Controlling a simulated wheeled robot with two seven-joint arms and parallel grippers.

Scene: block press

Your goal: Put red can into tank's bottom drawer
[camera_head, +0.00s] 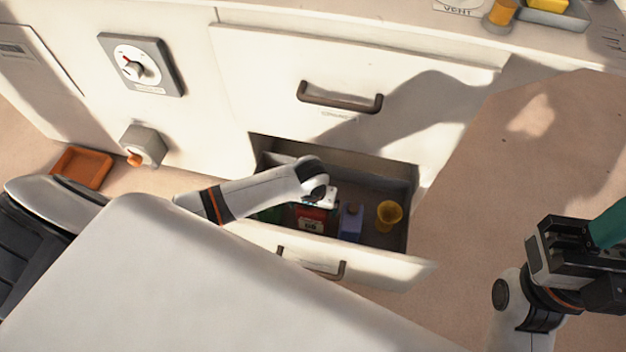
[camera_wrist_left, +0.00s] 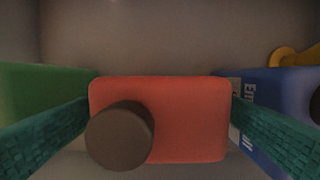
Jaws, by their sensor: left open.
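The red can (camera_wrist_left: 195,110), with a dark round cap, is inside the open bottom drawer (camera_head: 395,268). It also shows in the head view (camera_head: 308,222), partly covered by my left wrist. My left gripper (camera_head: 316,205) reaches down into the drawer over the can. In the left wrist view its teal fingers lie open, one on each side of the can, and I cannot tell whether they touch it. My right gripper (camera_head: 608,228) is raised at the right edge, away from the drawer, its fingertips cut off by the frame.
A green block-like container (camera_wrist_left: 40,100) and a blue one (camera_wrist_left: 275,105) flank the red can closely. A yellow cup (camera_head: 388,215) stands at the drawer's right. The upper drawer (camera_head: 430,75) is closed above. An orange tray (camera_head: 82,166) lies on the floor at left.

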